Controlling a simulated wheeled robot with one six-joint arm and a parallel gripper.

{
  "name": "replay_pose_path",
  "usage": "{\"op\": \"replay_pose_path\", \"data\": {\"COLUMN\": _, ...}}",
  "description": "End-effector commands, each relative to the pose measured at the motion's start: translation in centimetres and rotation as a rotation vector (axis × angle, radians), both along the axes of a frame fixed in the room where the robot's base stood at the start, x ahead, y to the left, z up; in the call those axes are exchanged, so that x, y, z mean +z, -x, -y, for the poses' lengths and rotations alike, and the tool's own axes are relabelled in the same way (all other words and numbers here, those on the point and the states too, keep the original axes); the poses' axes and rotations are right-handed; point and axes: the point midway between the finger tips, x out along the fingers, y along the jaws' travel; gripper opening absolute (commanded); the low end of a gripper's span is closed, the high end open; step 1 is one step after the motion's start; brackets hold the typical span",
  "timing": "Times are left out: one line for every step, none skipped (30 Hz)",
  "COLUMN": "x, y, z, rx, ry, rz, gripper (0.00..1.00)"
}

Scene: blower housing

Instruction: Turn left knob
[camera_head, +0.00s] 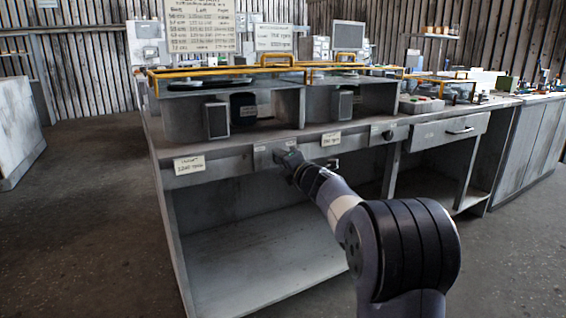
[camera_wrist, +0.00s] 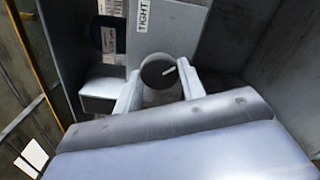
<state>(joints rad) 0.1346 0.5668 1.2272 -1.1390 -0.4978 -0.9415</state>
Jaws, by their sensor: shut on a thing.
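The left knob (camera_wrist: 155,70) is a round grey knob with a white pointer mark, seen in the wrist view on a light panel under a "TIGHT" label (camera_wrist: 144,16). My gripper (camera_wrist: 160,88) has one finger on each side of it and is shut on it. In the head view my gripper (camera_head: 287,158) reaches the front panel of the bench at the left control plate, and hides the knob there. Another dark knob (camera_head: 388,134) sits on the panel further right, apart from my gripper.
The grey bench (camera_head: 235,160) carries blower housings (camera_head: 182,117) with yellow rails on top. Paper labels (camera_head: 189,163) are fixed along its front. Below is an open shelf (camera_head: 250,270). A drawer (camera_head: 445,131) with a handle is at the right. The floor at left is clear.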

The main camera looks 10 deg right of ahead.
Motion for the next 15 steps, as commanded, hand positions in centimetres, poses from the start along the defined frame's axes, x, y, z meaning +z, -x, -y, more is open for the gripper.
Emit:
{"op": "replay_pose_path", "data": {"x": -0.17, "y": 0.00, "z": -0.03, "rx": 0.001, "ry": 0.002, "rz": -0.002, "gripper": 0.16}}
{"op": "replay_pose_path", "data": {"x": -0.17, "y": 0.00, "z": -0.03, "rx": 0.001, "ry": 0.003, "rz": -0.002, "gripper": 0.16}}
{"op": "replay_pose_path", "data": {"x": -0.17, "y": 0.00, "z": -0.03, "rx": 0.001, "ry": 0.002, "rz": -0.002, "gripper": 0.16}}
{"op": "replay_pose_path", "data": {"x": -0.17, "y": 0.00, "z": -0.03, "rx": 0.001, "ry": 0.002, "rz": -0.002, "gripper": 0.16}}
{"op": "replay_pose_path", "data": {"x": -0.16, "y": 0.00, "z": -0.03, "rx": 0.001, "ry": 0.002, "rz": -0.002, "gripper": 0.16}}
{"op": "replay_pose_path", "data": {"x": -0.16, "y": 0.01, "z": -0.03, "rx": 0.001, "ry": 0.002, "rz": -0.002, "gripper": 0.16}}
{"op": "replay_pose_path", "data": {"x": -0.17, "y": 0.00, "z": -0.03, "rx": 0.001, "ry": 0.002, "rz": -0.002, "gripper": 0.16}}
{"op": "replay_pose_path", "data": {"x": -0.17, "y": 0.01, "z": -0.03, "rx": 0.000, "ry": 0.002, "rz": -0.003, "gripper": 0.16}}
{"op": "replay_pose_path", "data": {"x": -0.17, "y": 0.00, "z": -0.04, "rx": 0.001, "ry": 0.002, "rz": -0.002, "gripper": 0.16}}
{"op": "replay_pose_path", "data": {"x": -0.17, "y": 0.00, "z": -0.04, "rx": 0.001, "ry": 0.001, "rz": -0.003, "gripper": 0.39}}
{"op": "replay_pose_path", "data": {"x": -0.17, "y": 0.00, "z": -0.04, "rx": 0.001, "ry": 0.001, "rz": -0.003, "gripper": 0.42}}
{"op": "replay_pose_path", "data": {"x": -0.16, "y": 0.01, "z": -0.03, "rx": 0.001, "ry": 0.001, "rz": -0.003, "gripper": 0.45}}
{"op": "replay_pose_path", "data": {"x": -0.15, "y": 0.00, "z": -0.03, "rx": 0.001, "ry": 0.001, "rz": -0.003, "gripper": 0.48}}
{"op": "replay_pose_path", "data": {"x": -0.13, "y": 0.00, "z": -0.03, "rx": 0.000, "ry": 0.001, "rz": -0.002, "gripper": 0.50}}
{"op": "replay_pose_path", "data": {"x": -0.13, "y": 0.01, "z": -0.03, "rx": 0.000, "ry": 0.001, "rz": -0.002, "gripper": 0.53}}
